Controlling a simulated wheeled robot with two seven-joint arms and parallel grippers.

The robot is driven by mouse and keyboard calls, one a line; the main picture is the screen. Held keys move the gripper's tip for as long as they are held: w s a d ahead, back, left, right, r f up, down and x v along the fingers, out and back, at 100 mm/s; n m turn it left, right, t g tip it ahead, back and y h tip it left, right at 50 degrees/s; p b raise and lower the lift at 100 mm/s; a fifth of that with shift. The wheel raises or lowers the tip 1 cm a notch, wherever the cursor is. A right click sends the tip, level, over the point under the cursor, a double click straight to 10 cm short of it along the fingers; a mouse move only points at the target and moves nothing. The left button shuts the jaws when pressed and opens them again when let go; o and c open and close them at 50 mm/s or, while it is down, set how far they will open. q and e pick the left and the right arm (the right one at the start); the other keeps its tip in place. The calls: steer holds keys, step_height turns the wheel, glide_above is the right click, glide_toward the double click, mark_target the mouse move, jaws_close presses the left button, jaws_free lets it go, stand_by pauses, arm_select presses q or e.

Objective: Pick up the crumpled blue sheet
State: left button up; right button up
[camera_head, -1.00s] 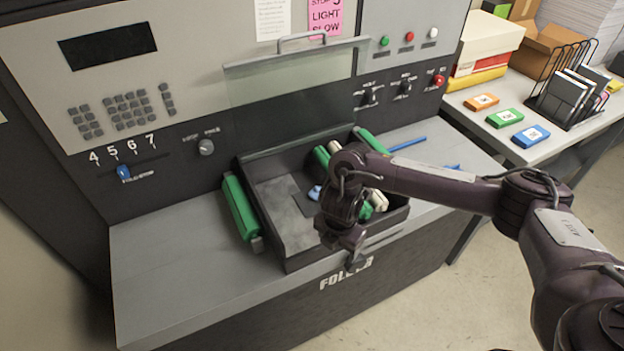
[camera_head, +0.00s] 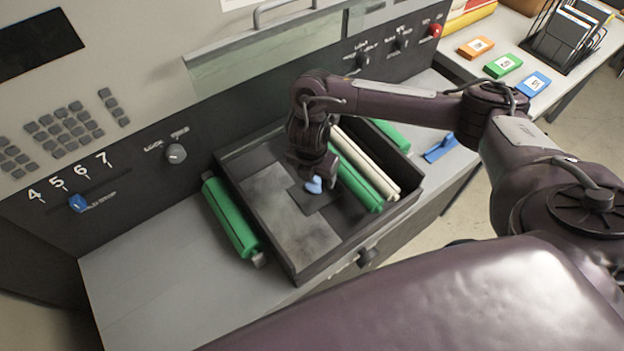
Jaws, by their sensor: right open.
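The crumpled blue sheet (camera_head: 314,186) is a small light-blue lump on a dark patch inside the open black tray (camera_head: 292,268) of the machine. My right gripper (camera_head: 316,178) points down into the tray, right at the blue sheet, with its jaws open. The gripper hides part of the sheet, and I cannot tell whether the fingers touch it. My left gripper is not in view.
A green roller (camera_head: 366,182) and a cream roller (camera_head: 362,160) lie in the tray, right of my gripper. Another green roller (camera_head: 231,217) lies outside the tray's left wall. A blue object (camera_head: 440,148) lies on the right counter. The left counter (camera_head: 150,275) is clear.

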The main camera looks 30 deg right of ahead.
mark_target(315, 182)
step_height(315, 182, down, 2)
steer(key=shift+s+d+b, duration=0.1)
steer(key=shift+b, duration=0.25)
steer(key=shift+w+f+b, duration=0.4)
steer(key=shift+f, duration=0.4)
steer(key=shift+w+d+f, duration=0.15)
steer(key=shift+w+f, duration=0.1)
steer(key=shift+f, duration=0.35)
steer(key=shift+w+d+f, duration=0.1)
steer(key=shift+w+f, duration=0.15)
steer(key=shift+f, duration=0.3)
steer(key=shift+s, duration=0.1)
steer(key=shift+c, duration=0.3)
steer(key=c, duration=0.5)
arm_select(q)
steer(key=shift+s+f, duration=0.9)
arm_select(e)
steer(key=c, duration=0.5)
